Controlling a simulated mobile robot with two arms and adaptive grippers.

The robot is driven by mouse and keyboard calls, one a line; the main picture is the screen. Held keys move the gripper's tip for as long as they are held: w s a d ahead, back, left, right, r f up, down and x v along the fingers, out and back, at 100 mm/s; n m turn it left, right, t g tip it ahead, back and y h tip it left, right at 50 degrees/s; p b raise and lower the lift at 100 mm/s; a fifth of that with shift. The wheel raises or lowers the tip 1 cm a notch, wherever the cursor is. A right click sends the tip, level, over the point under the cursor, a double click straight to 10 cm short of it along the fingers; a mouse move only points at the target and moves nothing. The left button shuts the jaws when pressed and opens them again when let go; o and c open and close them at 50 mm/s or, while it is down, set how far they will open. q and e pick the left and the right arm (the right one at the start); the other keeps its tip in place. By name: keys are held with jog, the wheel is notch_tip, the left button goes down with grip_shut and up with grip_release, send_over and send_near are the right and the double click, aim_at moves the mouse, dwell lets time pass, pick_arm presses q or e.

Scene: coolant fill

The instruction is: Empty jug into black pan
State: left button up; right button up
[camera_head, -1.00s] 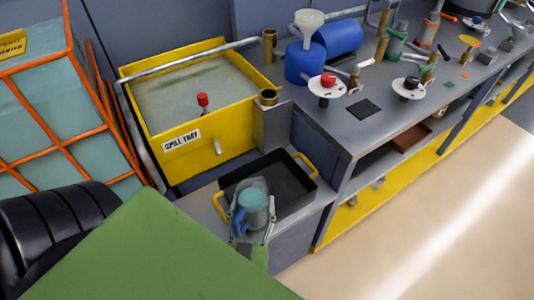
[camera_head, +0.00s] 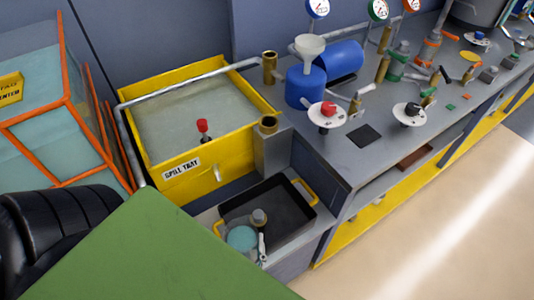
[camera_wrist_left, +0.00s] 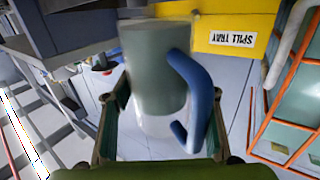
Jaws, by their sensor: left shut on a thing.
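The black pan (camera_head: 284,206) with yellow handles sits on the low shelf in the head view. My left gripper (camera_head: 262,243) is at the pan's near left corner, partly hidden by the green arm. In the left wrist view its fingers (camera_wrist_left: 160,105) are shut on the grey-green jug (camera_wrist_left: 155,75), on both sides of its body. The jug's blue handle (camera_wrist_left: 198,95) is on the right there. In the head view a pale teal round face (camera_head: 242,238) shows beside the gripper, apparently part of the jug. The jug's tilt and contents are unclear. My right gripper is not in view.
A yellow spill tray (camera_head: 206,156) stands behind and left of the pan. The grey bench (camera_head: 340,130) on the right holds a blue container (camera_head: 304,88) with a white funnel (camera_head: 309,44) and several valves. An orange-framed case (camera_head: 67,130) stands at left.

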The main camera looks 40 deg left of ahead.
aim_at(251, 230)
pick_arm(q)
jog(key=shift+w+r+m+g+h+p, duration=0.25)
jog(key=shift+r+p, duration=0.25)
jog(key=shift+p, duration=0.55)
jog(key=shift+w+r+m+g+h+p, duration=0.15)
jog(key=shift+r+g+p, duration=0.3)
jog(key=shift+p, duration=0.6)
jog(key=shift+w+a+f, duration=0.1)
jog(key=g+p, duration=0.1)
jog(key=p, duration=0.1)
jog(key=w+g+h+p, duration=0.1)
jog(key=p, duration=0.1)
jog(key=shift+w+a+f+m, duration=0.1)
jog(key=shift+w+f+m, duration=0.1)
jog(key=shift+m, duration=0.2)
jog(key=shift+w+a+f+g+p, duration=0.1)
jog(key=shift+f+g+p, duration=0.15)
jog(key=shift+g+p, duration=0.1)
jog(key=shift+w+a+f+m+g+h+p, duration=0.15)
jog(key=shift+w+m+g+h+p, duration=0.2)
jog(key=shift+w+g+p, duration=0.7)
jog(key=shift+s+f+h+p, duration=0.1)
jog(key=shift+s+h+p, duration=0.15)
jog(key=shift+p, duration=0.6)
jog(key=shift+w+f+g+p, duration=0.1)
jog(key=shift+g+p, duration=0.25)
jog(key=shift+g, duration=0.15)
jog(key=shift+f+m+g+h+p, duration=0.2)
jog(key=shift+m+g+h+p, duration=0.2)
jog(key=shift+g, duration=0.4)
